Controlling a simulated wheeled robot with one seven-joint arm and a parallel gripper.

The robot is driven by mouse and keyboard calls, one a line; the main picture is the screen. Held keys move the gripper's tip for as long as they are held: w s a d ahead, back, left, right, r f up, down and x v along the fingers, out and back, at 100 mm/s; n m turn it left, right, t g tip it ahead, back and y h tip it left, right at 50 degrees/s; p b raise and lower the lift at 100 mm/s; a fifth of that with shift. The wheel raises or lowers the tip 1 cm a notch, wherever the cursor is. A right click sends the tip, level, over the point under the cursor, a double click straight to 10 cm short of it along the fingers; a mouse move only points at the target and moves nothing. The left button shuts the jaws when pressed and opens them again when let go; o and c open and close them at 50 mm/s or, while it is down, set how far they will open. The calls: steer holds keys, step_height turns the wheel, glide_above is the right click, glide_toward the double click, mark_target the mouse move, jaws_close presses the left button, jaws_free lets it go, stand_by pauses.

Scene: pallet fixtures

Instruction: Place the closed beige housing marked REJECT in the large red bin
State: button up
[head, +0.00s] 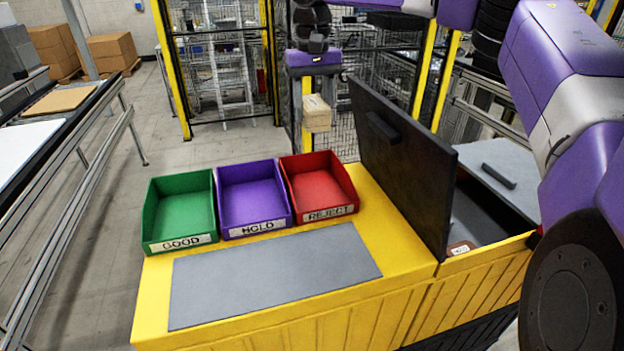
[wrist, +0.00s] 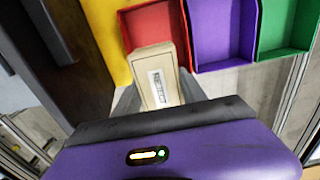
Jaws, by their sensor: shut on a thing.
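The beige housing (head: 317,116) is a small closed box hanging in the air beyond the red bin's far side in the head view. In the wrist view the housing (wrist: 151,66) shows a white label with dark print, too small to read. My gripper (head: 316,97) is shut on it from above; in the wrist view the dark fingers lie on either side of the housing. The red bin (head: 321,188), marked REJECT, is empty on the yellow top. In the wrist view the red bin (wrist: 150,24) is partly hidden behind the housing.
A purple bin (head: 255,196) marked HOLD and a green bin (head: 182,210) marked GOOD stand left of the red one, both empty. A raised dark lid (head: 400,160) stands close on the right, beside an open compartment. A grey mat (head: 275,275) lies clear in front.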

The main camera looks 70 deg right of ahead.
mark_target(313, 186)
step_height(313, 186, down, 18)
steer(key=shift+f, duration=0.25)
steer(key=shift+f, duration=0.1)
steer(key=o, duration=1.5)
steer(key=shift+o, duration=0.2)
step_height(313, 186, up, 12)
steer(key=b, duration=0.4)
steer(key=shift+s, duration=0.1)
